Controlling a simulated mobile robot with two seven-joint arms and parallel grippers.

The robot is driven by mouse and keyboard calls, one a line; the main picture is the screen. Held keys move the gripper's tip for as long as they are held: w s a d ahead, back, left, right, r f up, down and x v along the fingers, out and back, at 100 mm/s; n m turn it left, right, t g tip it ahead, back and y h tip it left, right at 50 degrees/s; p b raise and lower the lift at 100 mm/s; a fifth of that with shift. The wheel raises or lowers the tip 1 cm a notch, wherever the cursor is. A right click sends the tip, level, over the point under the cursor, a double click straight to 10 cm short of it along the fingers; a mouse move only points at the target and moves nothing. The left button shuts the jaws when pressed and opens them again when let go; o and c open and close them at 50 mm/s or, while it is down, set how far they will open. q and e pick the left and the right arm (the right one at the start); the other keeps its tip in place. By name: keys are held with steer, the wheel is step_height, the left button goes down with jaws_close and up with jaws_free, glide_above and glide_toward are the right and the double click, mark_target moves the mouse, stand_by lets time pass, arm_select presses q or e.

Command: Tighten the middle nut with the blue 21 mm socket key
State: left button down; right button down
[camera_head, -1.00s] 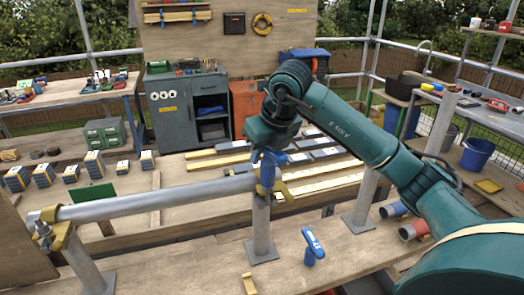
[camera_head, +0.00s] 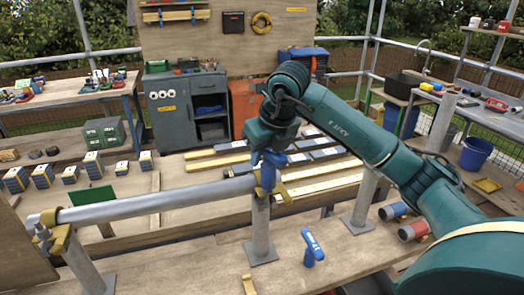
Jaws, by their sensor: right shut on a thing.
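My right gripper (camera_head: 268,157) is shut on a blue socket key (camera_head: 268,178), which points down at the coupler on top of the middle post (camera_head: 260,228). The middle nut is hidden behind the key and gripper, so I cannot tell how the socket sits on it. A grey tube (camera_head: 160,204) runs from the left coupler (camera_head: 62,238), which has a nut in view, to the middle post. A second blue T-shaped key (camera_head: 312,246) stands on the bench, right of the post. My left gripper is not in view.
The wooden bench (camera_head: 205,270) carries the posts and a small yellow bracket (camera_head: 249,284). Another post (camera_head: 363,200) stands to the right, near pipes with blue and red ends (camera_head: 412,231). Flat strips (camera_head: 325,184) lie behind. The bench's front left is mostly clear.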

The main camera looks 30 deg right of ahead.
steer(key=shift+r+p, duration=0.4)
steer(key=shift+r, duration=2)
steer(key=shift+a, duration=0.1)
